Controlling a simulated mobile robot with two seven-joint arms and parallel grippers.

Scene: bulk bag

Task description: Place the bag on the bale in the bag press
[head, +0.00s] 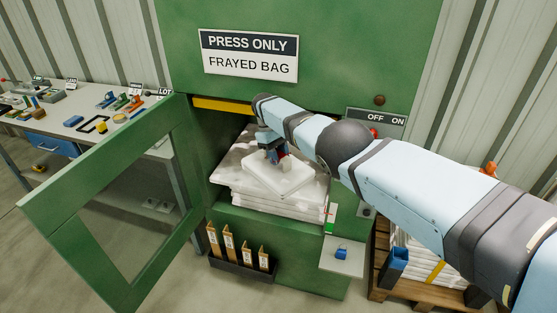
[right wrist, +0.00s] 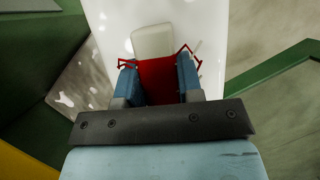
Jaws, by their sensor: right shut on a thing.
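The white bag (head: 285,182) lies flat over the top of the bale (head: 268,206), a stack of pale sacks with grey smudges, inside the green bag press (head: 330,35). My right gripper (head: 274,157) points down at the bag. In the right wrist view my right gripper (right wrist: 160,78) is shut on a red part of the bag (right wrist: 215,30), with loose red strands sticking out at both sides. The bag appears to rest on the bale, but I cannot tell whether its underside touches everywhere. My left gripper is out of view.
The press door (head: 50,205) stands open to the left. A sign (head: 248,55) reads "PRESS ONLY FRAYED BAG". A rack of tags (head: 240,262) and a small shelf (head: 342,262) sit on the press front. A workbench (head: 75,115) is left; a loaded pallet (head: 400,293) is right.

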